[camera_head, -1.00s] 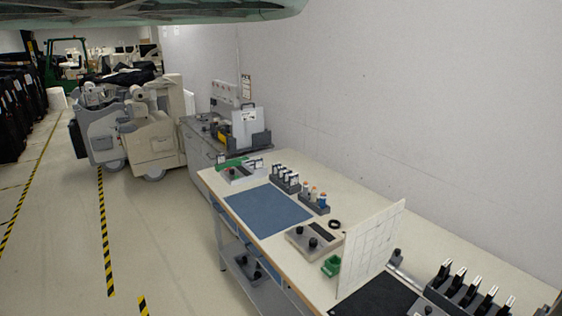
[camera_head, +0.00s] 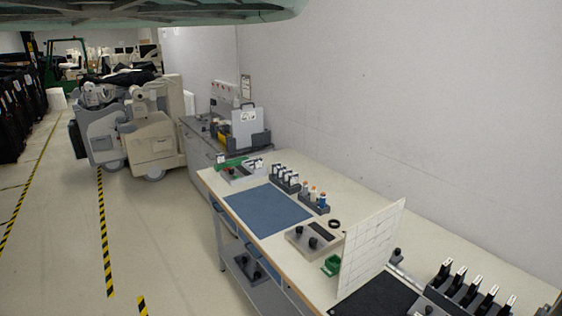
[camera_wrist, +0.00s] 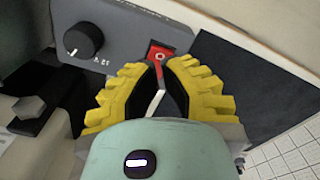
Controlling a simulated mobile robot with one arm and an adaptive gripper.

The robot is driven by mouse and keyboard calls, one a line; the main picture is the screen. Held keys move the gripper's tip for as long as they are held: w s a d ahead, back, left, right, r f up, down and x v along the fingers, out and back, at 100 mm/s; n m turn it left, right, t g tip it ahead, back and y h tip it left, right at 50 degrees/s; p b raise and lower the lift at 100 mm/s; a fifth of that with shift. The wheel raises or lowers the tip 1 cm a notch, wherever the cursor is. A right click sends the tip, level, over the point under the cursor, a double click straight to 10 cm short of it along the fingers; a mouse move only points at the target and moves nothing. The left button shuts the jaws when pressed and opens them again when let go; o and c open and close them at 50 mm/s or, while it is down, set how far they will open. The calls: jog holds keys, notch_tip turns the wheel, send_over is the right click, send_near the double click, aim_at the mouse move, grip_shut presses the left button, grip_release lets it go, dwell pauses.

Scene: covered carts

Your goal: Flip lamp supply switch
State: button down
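In the wrist view, a red switch (camera_wrist: 159,52) with a slim lever sits at the edge of a grey control box (camera_wrist: 115,35), beside a black rotary knob (camera_wrist: 84,39). I take it for the lamp supply switch; no label for it is readable. My gripper (camera_wrist: 159,67) has its yellow ridged fingers on either side of the lever, tips drawn close together at the red part. A pale strip, perhaps the lever's end, shows between the fingers. Whether the pads touch the lever is unclear. My gripper is not visible in the head view.
In the head view, a long workbench (camera_head: 383,234) carries a blue mat (camera_head: 267,205), a knobbed box (camera_head: 313,238), an upright white panel (camera_head: 372,247) and several black-handled items at right. Carts (camera_head: 150,135) stand at the back left. The taped floor at left is clear.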

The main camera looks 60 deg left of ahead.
jog(key=shift+f+b, duration=1.65)
jog(key=shift+f, duration=0.1)
dwell(1.2)
jog(key=shift+r, duration=0.15)
notch_tip(320, 180, up, 7)
jog(key=p, duration=0.6)
jog(key=shift+s, duration=0.15)
dwell(0.3)
